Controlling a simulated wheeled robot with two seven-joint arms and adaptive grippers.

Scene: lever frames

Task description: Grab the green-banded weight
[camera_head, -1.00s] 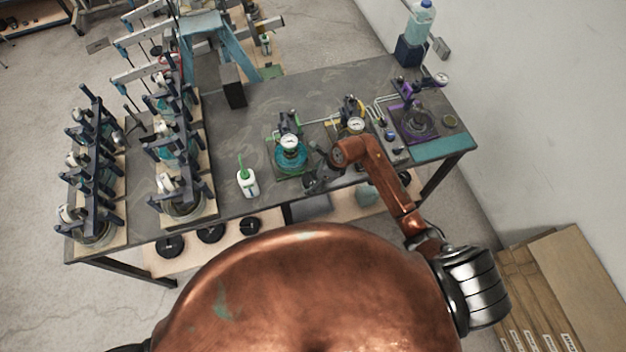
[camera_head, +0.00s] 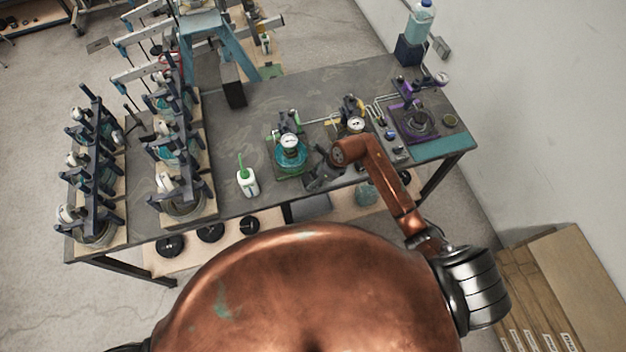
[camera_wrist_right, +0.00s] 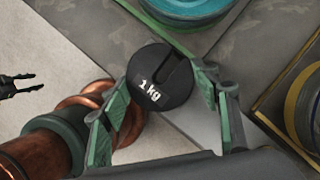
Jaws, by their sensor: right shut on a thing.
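A black slotted disc weight (camera_wrist_right: 160,78) marked "1 kg" sits between the green-padded fingers of my right gripper (camera_wrist_right: 165,105) in the right wrist view. The fingers are shut on it from both sides. No green band shows on the face that I see. In the head view my right gripper (camera_head: 320,180) is over the bench's front edge, just right of the teal-based gauge device; the weight in it cannot be made out there. A dark two-pronged gripper, my left one (camera_wrist_right: 35,82), shows at the left edge of the wrist view with its prongs apart.
The bench (camera_head: 270,100) carries a teal gauge device (camera_head: 290,160), a yellow one (camera_head: 352,118), a purple one (camera_head: 415,120) and a white bottle with a green spout (camera_head: 247,182). Clamp rigs crowd the left. Several black discs (camera_head: 210,232) lie on the lower shelf.

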